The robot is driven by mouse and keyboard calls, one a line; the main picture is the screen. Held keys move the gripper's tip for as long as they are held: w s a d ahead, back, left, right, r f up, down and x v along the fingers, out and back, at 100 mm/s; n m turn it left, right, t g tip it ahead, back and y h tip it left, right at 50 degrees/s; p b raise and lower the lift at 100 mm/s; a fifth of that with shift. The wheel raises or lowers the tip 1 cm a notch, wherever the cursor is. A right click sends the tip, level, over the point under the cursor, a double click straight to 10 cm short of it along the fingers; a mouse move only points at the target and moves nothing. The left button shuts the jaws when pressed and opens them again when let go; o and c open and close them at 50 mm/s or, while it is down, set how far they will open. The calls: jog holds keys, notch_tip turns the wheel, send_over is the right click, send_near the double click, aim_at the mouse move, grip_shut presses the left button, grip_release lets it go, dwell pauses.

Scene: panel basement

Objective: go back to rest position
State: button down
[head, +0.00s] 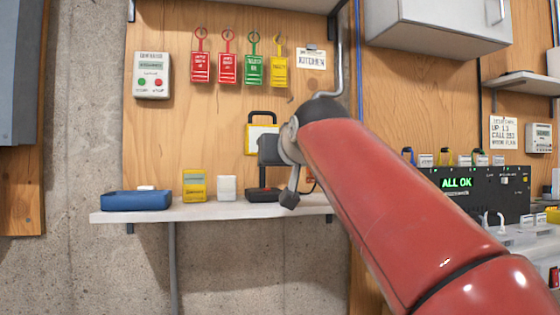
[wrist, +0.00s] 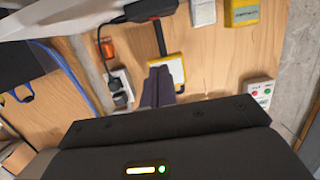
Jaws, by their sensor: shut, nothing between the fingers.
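My gripper shows in the wrist view, its dark fingers (wrist: 161,84) together and empty. In the head view my red arm reaches from the lower right toward the panel. Its dark end is in front of the panel, above the shelf and beside the same padlock-shaped piece (head: 258,133). The fingertips cannot be made out clearly there.
A white shelf (head: 220,212) bears a blue tray (head: 136,201), a yellow box (head: 194,186), a white box (head: 227,188) and a black device (head: 262,195). Red, green and yellow tags hang above. A grey cabinet (head: 435,22) overhangs at upper right; a black "ALL OK" unit (head: 485,190) stands right.

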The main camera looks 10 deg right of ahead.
dwell(0.3)
jog(key=s+f+g, duration=0.3)
jog(key=s+f, duration=0.6)
jog(key=f, duration=0.6)
jog(key=s+f+g, duration=0.3)
jog(key=s+f, duration=0.6)
jog(key=f, duration=0.6)
jog(key=s+f+g, duration=0.4)
jog(key=s+f, duration=0.5)
jog(key=f, duration=0.6)
jog(key=shift+a, duration=0.15)
